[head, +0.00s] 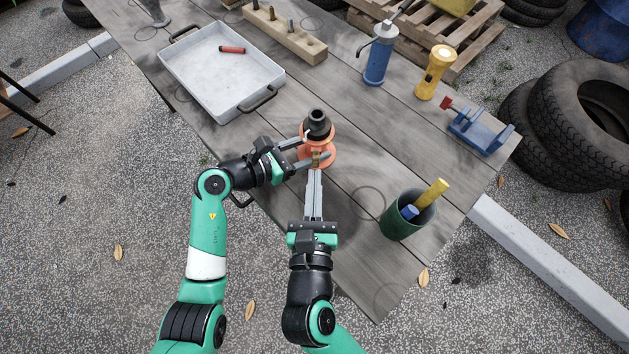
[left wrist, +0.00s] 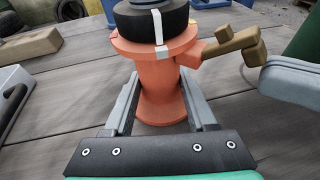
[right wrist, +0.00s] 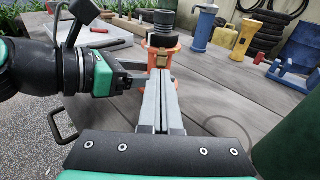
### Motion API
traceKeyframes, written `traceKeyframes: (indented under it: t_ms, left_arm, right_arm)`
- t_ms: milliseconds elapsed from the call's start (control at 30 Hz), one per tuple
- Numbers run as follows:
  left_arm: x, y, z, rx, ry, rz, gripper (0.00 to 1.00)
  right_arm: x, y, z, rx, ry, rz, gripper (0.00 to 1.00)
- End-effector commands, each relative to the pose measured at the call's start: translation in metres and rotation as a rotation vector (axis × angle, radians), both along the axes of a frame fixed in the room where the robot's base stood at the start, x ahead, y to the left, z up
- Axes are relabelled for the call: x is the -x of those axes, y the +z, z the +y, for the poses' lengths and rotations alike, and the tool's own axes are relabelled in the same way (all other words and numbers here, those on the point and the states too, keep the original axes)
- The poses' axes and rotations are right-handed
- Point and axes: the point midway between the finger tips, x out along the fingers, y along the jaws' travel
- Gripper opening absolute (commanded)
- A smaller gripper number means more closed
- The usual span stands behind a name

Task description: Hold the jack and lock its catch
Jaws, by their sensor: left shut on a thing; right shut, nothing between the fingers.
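The jack (head: 331,149) is orange with a black ribbed cap and stands upright on the table. My left gripper (head: 314,146) is shut on its body from the left; the left wrist view shows a finger on each side of the orange column (left wrist: 158,88). A white stripe on the cap and a white mark on the flange look roughly lined up. The brass catch (left wrist: 232,45) sticks out from the jack's side. My right gripper (head: 315,173) is shut and empty, its tips close by the catch; I cannot tell whether they touch.
A grey tray (head: 200,85) holding a red tool (head: 231,49) lies at back left. A wooden block (head: 285,38), blue pump (head: 377,64), yellow flashlight (head: 434,72) and blue holder (head: 482,133) stand behind. A green cup (head: 403,224) stands to the right of my right gripper.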

Motion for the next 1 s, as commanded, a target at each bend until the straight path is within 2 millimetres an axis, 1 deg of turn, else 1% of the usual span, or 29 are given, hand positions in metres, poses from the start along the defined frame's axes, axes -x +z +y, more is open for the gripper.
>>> traceKeyframes:
  t_ms: [267,600,667,900,1000]
  left_arm:
    - [0.000,-0.001,0.000,0.000,0.000,0.001,0.26]
    - [0.000,-0.001,0.000,-0.001,-0.001,0.002,0.26]
    - [0.000,-0.001,0.000,-0.001,-0.001,0.002,0.26]
    - [0.000,-0.001,0.000,-0.001,0.000,0.002,0.26]
    - [0.000,-0.001,0.000,-0.001,0.000,0.002,0.26]
  right_arm:
    - [-0.004,0.019,0.000,-0.002,-0.001,-0.002,0.00]
    - [-0.015,0.040,-0.001,-0.003,-0.001,-0.002,0.00]
    - [-0.017,0.043,-0.001,-0.001,-0.001,-0.002,0.00]
    - [-0.017,0.043,0.000,-0.001,0.000,-0.001,0.00]
    - [-0.014,0.049,0.000,-0.003,0.000,-0.003,0.00]
